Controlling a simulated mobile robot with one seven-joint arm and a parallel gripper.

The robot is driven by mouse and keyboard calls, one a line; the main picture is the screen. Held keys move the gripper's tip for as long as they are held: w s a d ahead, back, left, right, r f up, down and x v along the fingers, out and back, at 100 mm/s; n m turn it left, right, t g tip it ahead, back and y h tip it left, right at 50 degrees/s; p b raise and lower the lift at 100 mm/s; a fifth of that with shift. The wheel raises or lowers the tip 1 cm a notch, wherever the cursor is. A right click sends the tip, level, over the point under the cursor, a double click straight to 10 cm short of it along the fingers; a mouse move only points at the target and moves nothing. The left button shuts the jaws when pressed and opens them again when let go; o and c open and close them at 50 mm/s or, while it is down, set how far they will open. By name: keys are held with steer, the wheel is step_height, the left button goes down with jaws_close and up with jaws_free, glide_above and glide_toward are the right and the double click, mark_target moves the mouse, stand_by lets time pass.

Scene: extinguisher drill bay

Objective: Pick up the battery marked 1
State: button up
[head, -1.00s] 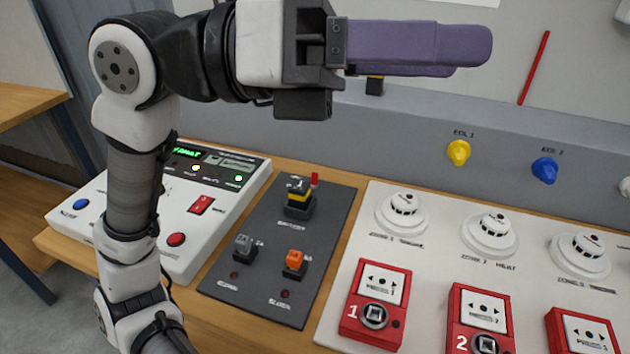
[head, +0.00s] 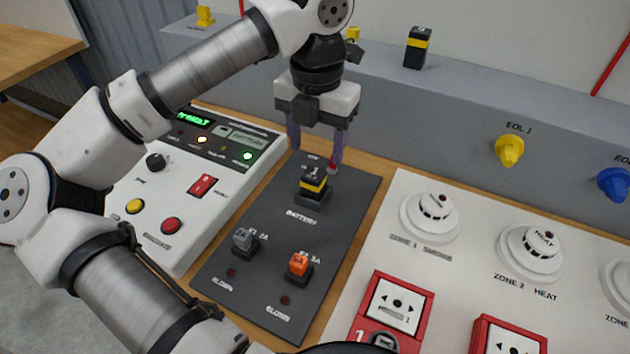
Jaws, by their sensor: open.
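The battery marked 1 (head: 313,184) is a black block with a yellow band. It stands upright in a holder on the dark grey panel (head: 268,282), behind a "BATTERY" label. My gripper (head: 316,158) points down with its two purple fingers apart, just above and behind the battery in the picture. Nothing is between the fingers. A small red-tipped piece (head: 333,167) stands beside the battery, close to the right finger. I cannot tell whether the finger touches it.
A grey fuse (head: 243,241) and an orange fuse (head: 299,264) sit nearer on the dark panel. A white control panel (head: 175,225) lies left. Another black-and-yellow block (head: 417,48) stands on the rear ledge. Detectors (head: 430,214) and red call points (head: 395,310) are right.

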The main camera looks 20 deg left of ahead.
mark_target(314, 172)
step_height(314, 172, down, 3)
steer(key=shift+w+a+f+p, duration=0.1)
steer(key=shift+f+p, duration=0.45)
steer(key=shift+f, duration=0.8)
steer(key=shift+w+a+f+p, duration=0.1)
steer(key=shift+f+p, duration=0.4)
steer(key=shift+f, duration=0.85)
steer(key=c, duration=1.3)
steer(key=shift+o, duration=0.2)
steer(key=shift+r, duration=0.1)
